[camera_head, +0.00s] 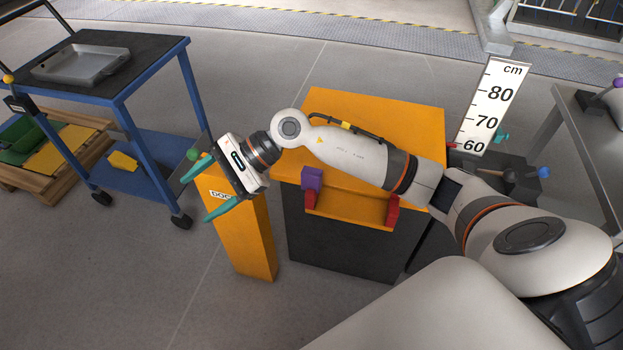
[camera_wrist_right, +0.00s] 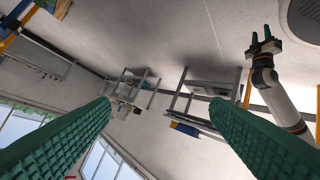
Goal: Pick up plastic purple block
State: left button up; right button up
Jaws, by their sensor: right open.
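The purple block (camera_head: 312,179) rests on the near left part of an orange-topped stand, beside a red block (camera_head: 310,199). My right gripper (camera_head: 195,197) has its teal fingers spread and empty. It is to the left of the purple block, over an orange post and well apart from the block. In the right wrist view the open right fingers (camera_wrist_right: 160,115) frame only background, and the purple block is not seen there. My left gripper (camera_wrist_right: 265,44) shows at the upper right of that view with its fingers apart and nothing between them. The head view does not show it.
The orange stand (camera_head: 420,120) lies under my right forearm, with another red block (camera_head: 392,211) at its near edge. The orange post (camera_head: 252,240) stands left of it. A blue cart (camera_head: 150,60) is at upper left and a height scale (camera_head: 490,105) at right.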

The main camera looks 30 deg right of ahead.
jog(key=w+d+f+n+h, duration=0.1)
jog(key=d+f+n+h, duration=0.15)
jog(key=d, duration=0.35)
jog(key=w+d+f+n+h, duration=0.1)
jog(key=w+d+h, duration=0.1)
jog(key=d+h, duration=0.25)
jog(key=r+g+h, duration=0.1)
jog(key=g+h, duration=0.1)
jog(key=h, duration=0.3)
send_over(312, 171)
jog(key=a, duration=0.1)
jog(key=shift+n, duration=0.35)
jog(key=f, duration=0.5)
jog(key=shift+s+d+f, duration=0.15)
jog(key=shift+d+f, duration=0.05)
jog(key=shift+f, duration=0.15)
jog(key=f, duration=0.5)
jog(key=shift+d+f, duration=0.25)
jog(key=shift+f, duration=0.1)
pick_arm(q)
jog(key=s+f, duration=0.4)
jog(key=f, duration=0.2)
jog(key=shift+a, duration=0.25)
pick_arm(e)
jog(key=c, duration=1.1)
